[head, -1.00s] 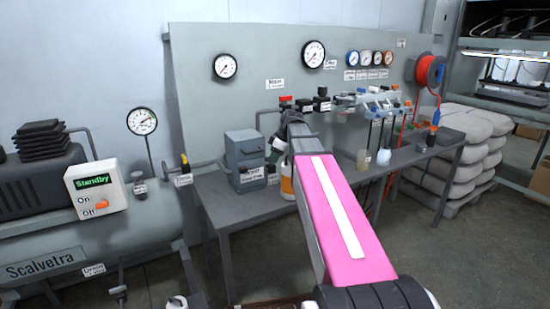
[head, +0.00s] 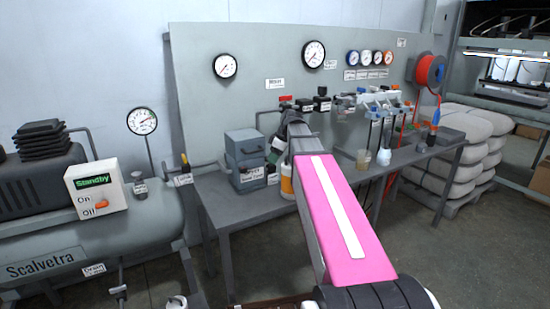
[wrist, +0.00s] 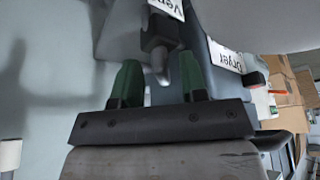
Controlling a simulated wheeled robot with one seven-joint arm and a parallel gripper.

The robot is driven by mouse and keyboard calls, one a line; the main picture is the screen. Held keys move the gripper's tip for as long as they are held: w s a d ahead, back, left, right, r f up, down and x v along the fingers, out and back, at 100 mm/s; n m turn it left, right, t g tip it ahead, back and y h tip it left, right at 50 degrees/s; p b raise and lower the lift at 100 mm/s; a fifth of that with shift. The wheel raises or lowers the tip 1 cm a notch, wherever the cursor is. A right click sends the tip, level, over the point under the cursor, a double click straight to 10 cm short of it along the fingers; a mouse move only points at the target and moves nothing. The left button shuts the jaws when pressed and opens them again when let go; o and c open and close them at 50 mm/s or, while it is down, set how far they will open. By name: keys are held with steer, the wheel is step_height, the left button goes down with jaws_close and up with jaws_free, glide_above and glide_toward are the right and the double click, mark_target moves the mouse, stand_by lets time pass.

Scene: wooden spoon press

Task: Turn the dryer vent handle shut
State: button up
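In the wrist view, the vent handle (wrist: 161,65) is a small grey lever hanging from a dark block under a white "Vent" label (wrist: 168,8). A white "Dryer" label (wrist: 225,57) sits to its right. My gripper (wrist: 160,78) has two green fingers set apart, one on each side of the lever. I see gaps beside the lever, so the fingers do not look closed on it. Whether either finger touches it I cannot tell. In the head view, my gripper (head: 275,152) is beside the grey dryer box (head: 246,152); my arm hides the handle there.
The dryer stands on a grey bench (head: 225,205) against a panel with gauges (head: 225,66). An orange-and-white bottle (head: 287,182) stands close behind my arm. A compressor with a standby switch box (head: 96,187) is at the left. Stacked sacks (head: 470,150) are at the right.

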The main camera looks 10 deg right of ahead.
steer(key=v, duration=1)
steer(key=shift+r, duration=0.4)
steer(key=shift+s+d, duration=0.1)
steer(key=shift+d, duration=0.05)
